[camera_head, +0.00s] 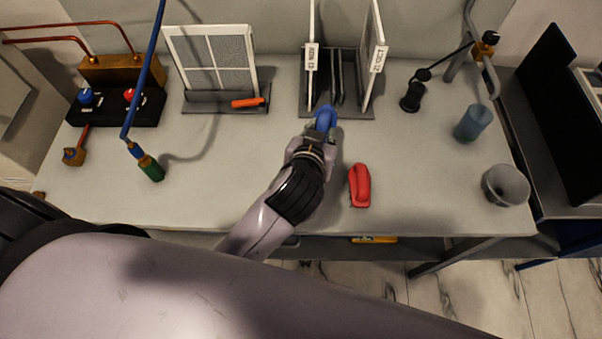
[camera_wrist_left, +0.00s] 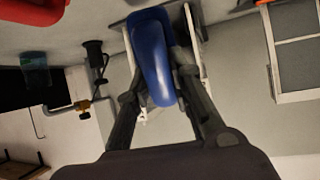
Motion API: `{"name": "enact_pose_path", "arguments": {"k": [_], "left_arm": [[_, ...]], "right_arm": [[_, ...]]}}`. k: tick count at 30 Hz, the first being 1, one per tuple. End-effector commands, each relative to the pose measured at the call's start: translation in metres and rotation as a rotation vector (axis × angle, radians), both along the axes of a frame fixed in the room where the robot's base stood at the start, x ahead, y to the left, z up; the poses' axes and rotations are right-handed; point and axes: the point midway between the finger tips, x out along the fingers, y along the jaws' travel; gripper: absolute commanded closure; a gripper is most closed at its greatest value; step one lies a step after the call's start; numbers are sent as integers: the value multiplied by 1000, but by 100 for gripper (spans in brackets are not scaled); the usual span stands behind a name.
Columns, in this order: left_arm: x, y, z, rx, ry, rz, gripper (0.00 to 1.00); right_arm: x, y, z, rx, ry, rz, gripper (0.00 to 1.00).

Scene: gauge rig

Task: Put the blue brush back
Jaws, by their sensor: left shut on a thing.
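The blue brush (camera_head: 326,116) is in my left gripper (camera_head: 320,128), just in front of the upright panel rack (camera_head: 345,113) near the table's middle. In the left wrist view the blue brush (camera_wrist_left: 153,58) lies between the two dark fingers of the left gripper (camera_wrist_left: 165,90), which are shut on it. Its underside and whether it touches the table or the rack base cannot be told. A red brush (camera_head: 360,186) lies on the table to the right of my left wrist. My right gripper is not in view.
A window frame stand (camera_head: 213,65) with an orange-handled tool (camera_head: 248,102) stands left of the rack. A blue hose (camera_head: 140,95) hangs at the left. The table's front left is largely clear.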

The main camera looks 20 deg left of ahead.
Motion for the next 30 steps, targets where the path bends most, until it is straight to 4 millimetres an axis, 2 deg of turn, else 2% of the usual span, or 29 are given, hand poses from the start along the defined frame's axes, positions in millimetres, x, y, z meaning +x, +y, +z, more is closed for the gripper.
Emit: {"name": "enact_pose_path", "arguments": {"k": [1,6,11,14,16,21,26,30], "left_arm": [[6,-12,18,1,48,8,100],[5,-43,32,-14,284,76,100],[-9,-54,47,-52,545,156,100],[-20,-48,54,-73,660,187,100],[-28,-39,65,-95,745,207,100],[-49,1,99,-143,924,234,100],[-57,23,115,-158,991,234,100],[-59,25,108,-169,1010,228,100]], "right_arm": [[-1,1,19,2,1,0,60],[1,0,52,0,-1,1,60],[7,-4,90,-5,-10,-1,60],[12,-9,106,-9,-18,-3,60],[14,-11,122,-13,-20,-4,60],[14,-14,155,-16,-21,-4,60],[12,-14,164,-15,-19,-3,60],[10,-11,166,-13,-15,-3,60]]}}
